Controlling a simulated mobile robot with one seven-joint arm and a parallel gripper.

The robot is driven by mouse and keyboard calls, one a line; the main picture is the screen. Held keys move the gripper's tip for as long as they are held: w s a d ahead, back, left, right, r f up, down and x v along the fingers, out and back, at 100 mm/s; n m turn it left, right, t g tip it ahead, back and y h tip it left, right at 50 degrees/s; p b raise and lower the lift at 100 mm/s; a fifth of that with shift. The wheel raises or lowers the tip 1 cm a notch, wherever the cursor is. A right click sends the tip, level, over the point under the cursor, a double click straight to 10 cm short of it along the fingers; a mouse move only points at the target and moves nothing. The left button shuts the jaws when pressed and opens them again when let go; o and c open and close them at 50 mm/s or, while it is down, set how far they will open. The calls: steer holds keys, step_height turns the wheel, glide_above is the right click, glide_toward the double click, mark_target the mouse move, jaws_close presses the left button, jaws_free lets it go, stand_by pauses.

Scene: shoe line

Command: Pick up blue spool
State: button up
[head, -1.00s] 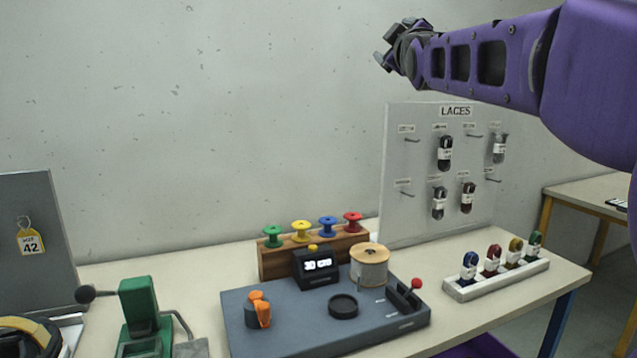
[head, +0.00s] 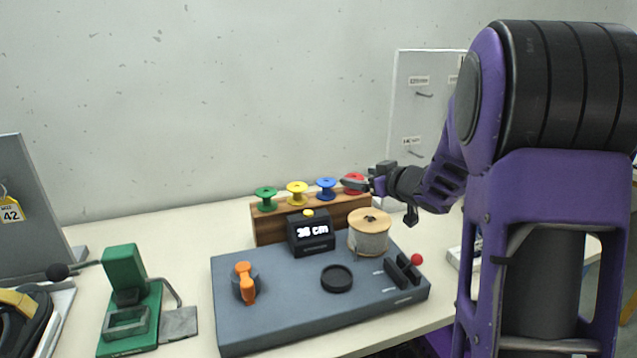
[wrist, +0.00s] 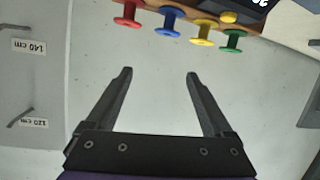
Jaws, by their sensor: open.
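The blue spool (head: 326,188) sits on the wooden rack (head: 352,215), between the yellow spool (head: 297,192) and the red spool (head: 354,183). In the wrist view the blue spool (wrist: 169,20) shows near the top, beyond my fingertips and apart from them. My gripper (head: 362,187) is at the right end of the rack in the head view, overlapping part of the red spool. In the wrist view my gripper (wrist: 160,74) has its two fingers spread wide with nothing between them.
A green spool (head: 266,198) is at the rack's left end. In front are a display box (head: 311,237), a cord reel (head: 368,238) and a grey base (head: 290,310). A pegboard (head: 408,120) stands behind my arm at right. A green press (head: 125,275) is at left.

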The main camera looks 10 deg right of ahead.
step_height(320, 180, down, 2)
steer(key=b, duration=0.1)
glide_toward(327, 182)
steer(key=w+a, duration=0.1)
steer(key=w, duration=0.3)
steer(key=shift+m+g, duration=0.3)
steer(key=shift+g, duration=0.1)
steer(key=shift+f+b+x, duration=0.2)
steer(key=shift+x, duration=1.45)
steer(key=shift+f+b+x, duration=0.15)
steer(key=shift+f+x, duration=0.05)
steer(key=shift+x, duration=1.45)
steer(key=shift+s+a, duration=0.1)
steer(key=shift+s, duration=0.1)
steer(key=c, duration=1.1)
